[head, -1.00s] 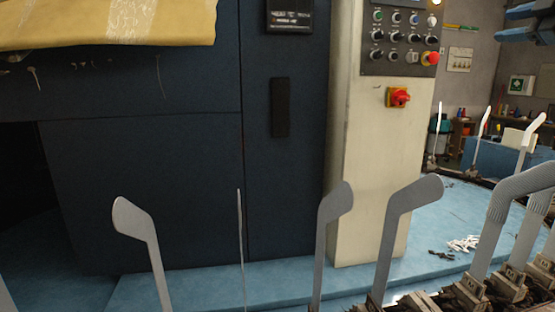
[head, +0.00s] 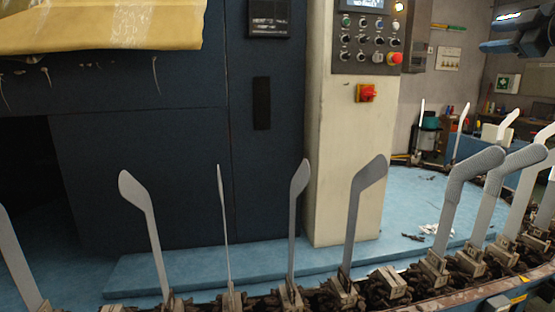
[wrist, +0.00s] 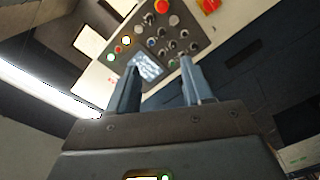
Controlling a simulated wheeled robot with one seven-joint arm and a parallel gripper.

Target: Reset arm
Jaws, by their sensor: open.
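My gripper (wrist: 158,85) shows in the wrist view with its two fingers apart and nothing between them. Beyond the fingers is the control panel (wrist: 150,62) with its lit screen and buttons, tilted in that view. The same control panel (head: 368,45) sits on the cream cabinet (head: 345,160), apart from the arm.
Several flat grey sock boards (head: 142,200) stand upright along a curved conveyor (head: 390,290). Some at the right carry grey socks (head: 465,180). A dark blue machine (head: 150,160) stands behind, with a yellow sheet (head: 100,30) at its top left. The blue platform (head: 405,200) is mostly clear.

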